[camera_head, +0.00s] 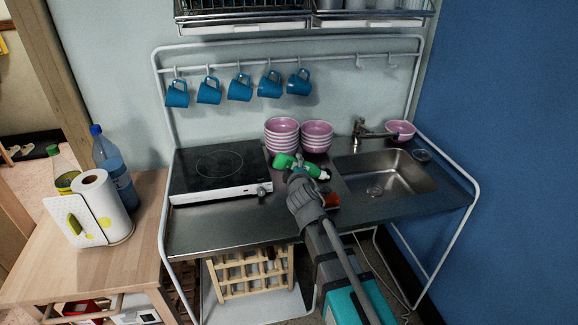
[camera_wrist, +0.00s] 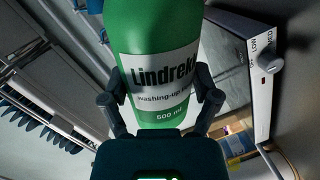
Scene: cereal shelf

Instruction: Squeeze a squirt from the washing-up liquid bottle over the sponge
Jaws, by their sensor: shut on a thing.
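The green washing-up liquid bottle (camera_head: 285,160) lies nearly on its side in the air over the counter, its white-tipped end to the right and slightly lower. My gripper (camera_head: 298,175) is shut around it. In the wrist view the bottle (camera_wrist: 166,60) fills the middle with its white "Lindrekt" label, and my gripper's fingers (camera_wrist: 164,100) press on both sides. No liquid is visible.
Stacked pink bowls (camera_head: 283,135) stand behind the bottle. The hob (camera_head: 222,168) is at left, the sink (camera_head: 385,175) with its tap (camera_head: 372,131) at right. Blue mugs (camera_head: 239,86) hang from the rail above. The front left counter strip is clear.

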